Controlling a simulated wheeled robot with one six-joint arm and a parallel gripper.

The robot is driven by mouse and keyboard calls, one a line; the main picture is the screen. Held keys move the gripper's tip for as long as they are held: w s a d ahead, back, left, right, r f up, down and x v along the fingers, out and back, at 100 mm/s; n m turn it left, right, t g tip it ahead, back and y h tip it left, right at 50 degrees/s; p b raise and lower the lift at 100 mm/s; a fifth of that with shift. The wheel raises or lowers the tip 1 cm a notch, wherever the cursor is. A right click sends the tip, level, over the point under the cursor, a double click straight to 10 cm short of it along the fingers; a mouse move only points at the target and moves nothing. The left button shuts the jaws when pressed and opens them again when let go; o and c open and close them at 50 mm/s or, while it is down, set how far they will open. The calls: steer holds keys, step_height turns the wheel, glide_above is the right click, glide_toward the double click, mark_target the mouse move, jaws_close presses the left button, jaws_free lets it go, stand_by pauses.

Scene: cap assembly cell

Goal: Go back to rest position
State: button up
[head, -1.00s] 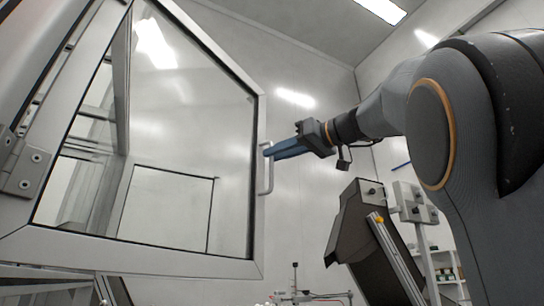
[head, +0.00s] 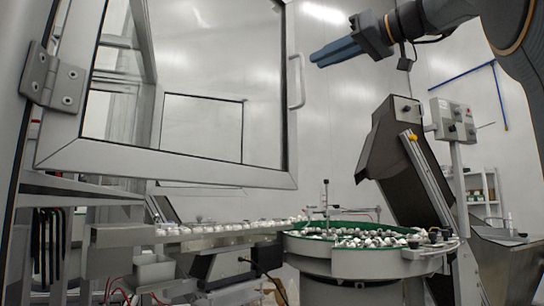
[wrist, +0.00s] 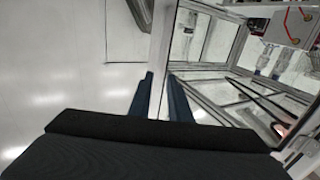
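My gripper (head: 314,58), with two long blue fingers, is raised at the upper right of the head view. Its fingers point left towards the glass door (head: 235,176). They end just right of the door's upright handle (head: 300,81), with a small gap in the picture. In the wrist view the fingers (wrist: 160,76) stand apart with nothing held between them. A pale frame edge shows behind the gap. The door hangs from a hinge (head: 55,84) at the left and stands swung out.
Below stands a green-rimmed round feeder (head: 370,250) with many small white and dark parts. A conveyor (head: 215,238) carries white parts from it to the left. A dark hopper (head: 385,155) and a grey control box (head: 453,121) stand at the right.

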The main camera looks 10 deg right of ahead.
steer(key=shift+p+x, duration=0.35)
steer(key=shift+x, duration=3.5)
